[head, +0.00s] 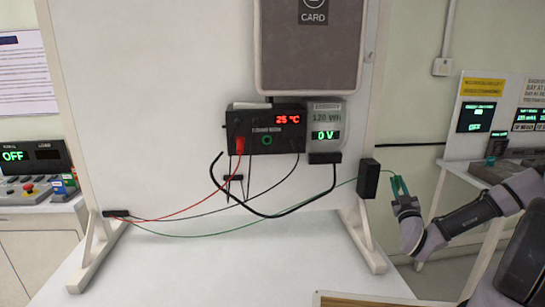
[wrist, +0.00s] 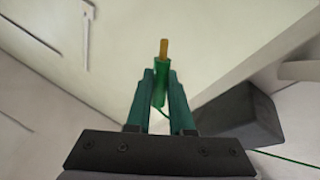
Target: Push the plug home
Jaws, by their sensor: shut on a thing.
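My gripper (head: 399,186) is at the right of the head view, to the right of the white board and apart from it. It is shut on a green plug, which shows in the wrist view (wrist: 160,86) between the two teal fingers (wrist: 160,76). The plug's brass pin points away from the gripper and touches nothing. A black instrument box (head: 267,131) reading 25 °C is mounted on the board. A green-ringed socket (head: 267,140) on its front looks empty. A red plug (head: 239,145) sits in the box's left side.
A green wire (head: 250,234) runs from a clip low on the board past a black block (head: 369,178) at its right edge. The block also shows in the wrist view (wrist: 238,115). Wires hang below.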

